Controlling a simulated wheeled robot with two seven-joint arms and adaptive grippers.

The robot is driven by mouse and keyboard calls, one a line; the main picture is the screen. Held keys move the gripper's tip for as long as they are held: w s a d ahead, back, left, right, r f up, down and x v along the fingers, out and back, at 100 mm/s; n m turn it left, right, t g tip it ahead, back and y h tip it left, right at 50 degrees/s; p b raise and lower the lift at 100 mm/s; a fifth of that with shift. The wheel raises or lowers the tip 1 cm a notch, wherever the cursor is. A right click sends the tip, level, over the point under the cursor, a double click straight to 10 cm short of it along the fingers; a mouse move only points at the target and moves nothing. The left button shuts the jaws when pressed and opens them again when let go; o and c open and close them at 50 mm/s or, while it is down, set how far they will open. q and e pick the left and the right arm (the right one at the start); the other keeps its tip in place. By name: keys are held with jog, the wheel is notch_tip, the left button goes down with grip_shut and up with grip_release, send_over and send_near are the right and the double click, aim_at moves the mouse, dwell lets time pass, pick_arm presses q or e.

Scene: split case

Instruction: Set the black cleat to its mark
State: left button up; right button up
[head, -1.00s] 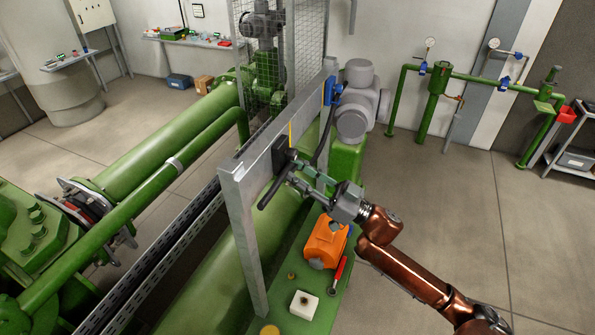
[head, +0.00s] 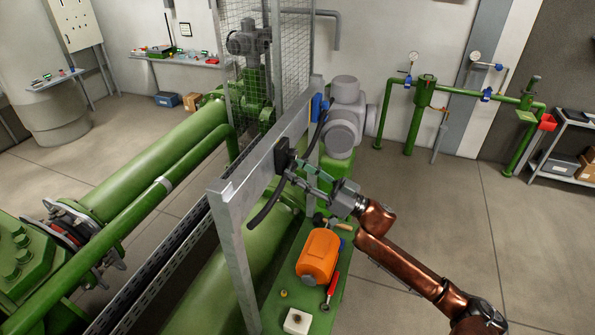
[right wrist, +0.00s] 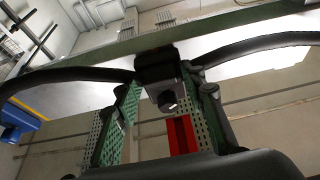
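The black cleat (head: 283,157) sits on the face of the grey steel beam (head: 258,168). A black hose runs from it on both sides. No yellow mark shows on the beam now, and the cleat covers about the place where it showed earlier. My right gripper (head: 296,174) reaches the cleat from the right. In the right wrist view, the green fingers of the gripper (right wrist: 160,88) stand on either side of the cleat (right wrist: 154,66) and its grey bolted block, and appear closed on it. My left gripper is out of view.
Below the beam, an orange housing (head: 318,254), a red-handled tool (head: 332,287) and a white block (head: 297,321) sit on a green bench. A grey valve body (head: 342,125) stands beyond. Open floor lies to the right.

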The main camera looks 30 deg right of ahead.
jog(key=shift+o, duration=0.6)
jog(key=v, duration=1.2)
jog(key=shift+a+f, duration=0.1)
